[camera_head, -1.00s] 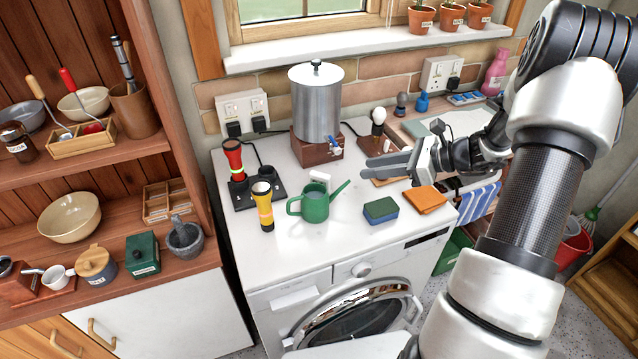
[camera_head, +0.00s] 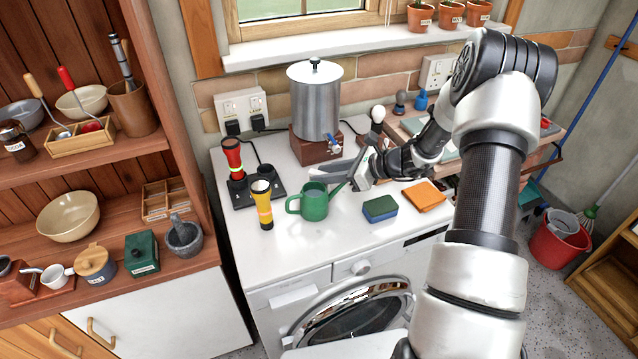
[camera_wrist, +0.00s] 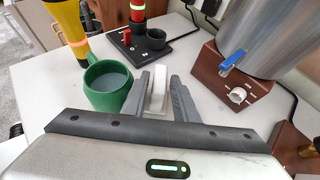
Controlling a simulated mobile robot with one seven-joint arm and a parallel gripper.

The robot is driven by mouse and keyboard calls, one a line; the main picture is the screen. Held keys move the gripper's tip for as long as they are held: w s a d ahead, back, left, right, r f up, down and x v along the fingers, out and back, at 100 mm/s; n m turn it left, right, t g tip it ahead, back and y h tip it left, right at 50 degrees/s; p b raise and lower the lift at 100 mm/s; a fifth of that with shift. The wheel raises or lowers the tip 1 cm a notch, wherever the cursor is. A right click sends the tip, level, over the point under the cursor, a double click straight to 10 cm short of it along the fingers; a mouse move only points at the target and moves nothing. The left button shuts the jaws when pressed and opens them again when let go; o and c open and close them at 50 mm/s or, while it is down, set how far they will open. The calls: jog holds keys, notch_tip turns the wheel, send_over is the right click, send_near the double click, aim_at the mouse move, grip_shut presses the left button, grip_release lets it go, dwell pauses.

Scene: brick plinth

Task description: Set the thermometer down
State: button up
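No thing is plainly readable as a thermometer. A small white upright object (camera_wrist: 158,88) stands between my gripper's fingers in the wrist view, next to the green watering can; I cannot tell whether it is the thermometer. My gripper (camera_wrist: 158,92) has its two grey fingers apart, on either side of the white object, with thin gaps seeming to show. In the head view my gripper (camera_head: 318,173) is low over the white worktop (camera_head: 262,268), just behind the watering can (camera_head: 314,202), and its fingers mostly hide the white object.
A yellow torch (camera_head: 262,205) and a red torch in a black holder (camera_head: 268,193) stand left. A metal urn (camera_head: 316,105) on a brown base is behind. A blue-green sponge (camera_head: 380,209) and orange cloth (camera_head: 424,196) lie right. The worktop's front left is clear.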

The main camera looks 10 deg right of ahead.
jog(key=shift+x, duration=1.2)
jog(key=shift+d, duration=0.1)
grip_shut()
